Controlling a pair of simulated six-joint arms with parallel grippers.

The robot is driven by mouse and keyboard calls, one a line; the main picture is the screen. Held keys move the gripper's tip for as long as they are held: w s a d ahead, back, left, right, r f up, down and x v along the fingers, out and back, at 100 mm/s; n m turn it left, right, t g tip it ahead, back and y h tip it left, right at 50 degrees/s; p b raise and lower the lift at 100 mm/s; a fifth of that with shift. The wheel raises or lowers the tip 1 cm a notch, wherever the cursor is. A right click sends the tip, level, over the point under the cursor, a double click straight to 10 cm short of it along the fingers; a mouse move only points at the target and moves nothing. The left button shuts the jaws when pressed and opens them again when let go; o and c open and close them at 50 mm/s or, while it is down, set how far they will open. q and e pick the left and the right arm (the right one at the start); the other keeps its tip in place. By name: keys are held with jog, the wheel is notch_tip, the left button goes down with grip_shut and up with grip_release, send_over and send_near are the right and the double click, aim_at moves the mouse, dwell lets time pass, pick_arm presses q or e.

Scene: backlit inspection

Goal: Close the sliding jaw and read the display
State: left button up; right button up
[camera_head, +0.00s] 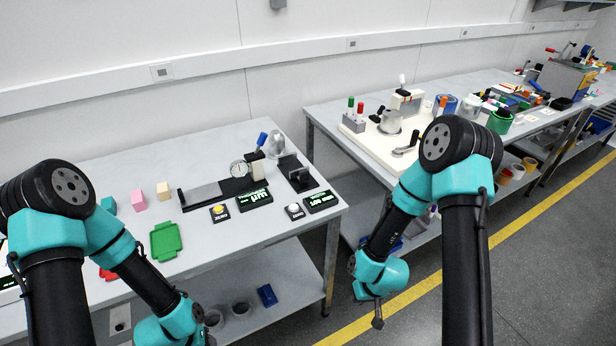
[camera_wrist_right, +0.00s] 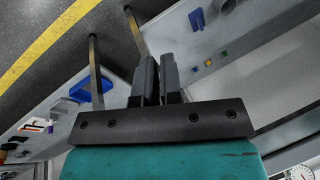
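On the left bench, a measuring device has a dark slide rail (camera_head: 210,194), a round dial (camera_head: 239,169) and a cream block (camera_head: 258,171) near its right end. Which part is the sliding jaw is too small to tell. A display (camera_head: 254,200) with lit green digits stands in front of it, and a second lit display (camera_head: 321,201) is to the right. The digits are not clearly legible. My right gripper (camera_head: 377,316) hangs over the floor, apart from the device. In the right wrist view its fingers (camera_wrist_right: 159,78) are together and empty. My left arm's fingers are out of view.
A yellow button (camera_head: 219,210) and white button (camera_head: 294,209) sit by the displays. A black stand (camera_head: 296,172) is right of the device. A green tray (camera_head: 165,242), pink block (camera_head: 138,200) and beige block (camera_head: 163,190) lie left. A second bench (camera_head: 330,112) stands right.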

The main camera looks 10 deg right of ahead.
aim_at(302, 183)
jog(key=w+d+r+n, duration=0.1)
jog(key=w+r, duration=0.2)
jog(key=w, duration=0.1)
jog(key=w+d+r+n+t, duration=0.1)
jog(key=w+r+n, duration=0.1)
jog(key=w, duration=0.3)
jog(key=w+d+r+n, duration=0.1)
jog(key=w+r+n, duration=0.1)
jog(key=w, duration=0.3)
jog(key=shift+w+d+r+t, duration=0.15)
jog(key=shift+r+t, duration=0.25)
jog(key=shift+r, duration=0.45)
grip_shut()
jog(key=w+r+n, duration=0.2)
jog(key=w+r, duration=0.1)
jog(key=r, duration=0.2)
jog(key=w+r+n+t+y, duration=0.1)
jog(key=w+r+n, duration=0.2)
jog(key=w+r, duration=0.1)
jog(key=w+r+n, duration=0.3)
jog(key=w+r, duration=0.1)
jog(key=r, duration=0.2)
jog(key=shift+a, duration=0.4)
jog(key=w+a+r+n+y, duration=0.1)
jog(key=w+a+r+n, duration=0.1)
jog(key=a+r+n, duration=0.3)
jog(key=shift+w+r+n, duration=0.2)
jog(key=shift+r+n, duration=0.2)
jog(key=shift+n, duration=0.6)
